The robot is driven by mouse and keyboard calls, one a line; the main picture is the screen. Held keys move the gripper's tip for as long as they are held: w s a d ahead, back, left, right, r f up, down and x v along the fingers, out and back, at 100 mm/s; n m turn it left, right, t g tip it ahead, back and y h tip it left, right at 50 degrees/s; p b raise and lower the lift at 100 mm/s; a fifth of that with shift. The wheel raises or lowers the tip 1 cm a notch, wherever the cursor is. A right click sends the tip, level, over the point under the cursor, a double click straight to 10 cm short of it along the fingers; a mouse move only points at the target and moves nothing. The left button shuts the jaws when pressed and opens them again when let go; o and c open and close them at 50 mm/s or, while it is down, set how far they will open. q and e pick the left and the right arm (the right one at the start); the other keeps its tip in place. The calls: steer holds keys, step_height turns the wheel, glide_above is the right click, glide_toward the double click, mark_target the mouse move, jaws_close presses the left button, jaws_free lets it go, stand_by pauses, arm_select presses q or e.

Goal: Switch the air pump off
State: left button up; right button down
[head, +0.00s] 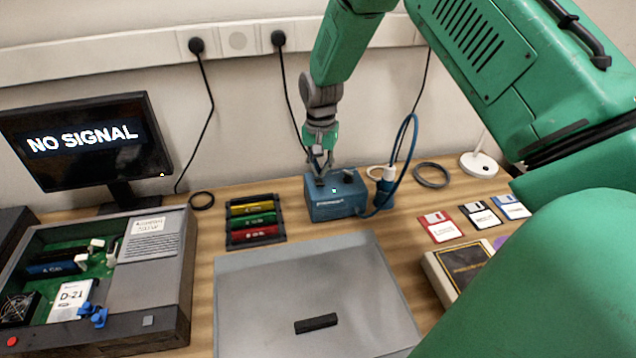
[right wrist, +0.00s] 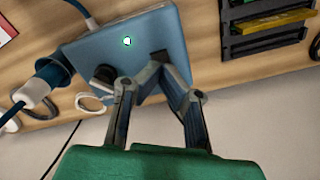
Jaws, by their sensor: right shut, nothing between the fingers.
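The air pump is a blue box (head: 338,208) on the bench below the wall; it also fills the upper middle of the right wrist view (right wrist: 120,60). A green light (right wrist: 127,41) is lit on its top. A dark knob (right wrist: 103,75) and a dark switch-like part (right wrist: 159,56) lie near its wall-side edge. My right gripper (head: 321,175) is over the pump's top at the left, pointing down. My left gripper is not in view.
A blue plug and hose (head: 387,187) are right of the pump. A rack of coloured modules (head: 284,222) stands to the left. Floppy disks (head: 440,228) lie to the right.

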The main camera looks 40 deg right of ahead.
mark_target(320, 183)
steer(key=shift+f+b, duration=0.65)
steer(key=shift+f, duration=0.9)
stand_by(0.5)
steer(key=shift+r, duration=0.1)
steer(key=shift+r+p, duration=0.95)
steer(key=shift+p, duration=0.1)
step_height(320, 183, up, 5)
steer(key=p, duration=0.4)
steer(key=shift+f, duration=0.1)
steer(key=shift+s, duration=0.1)
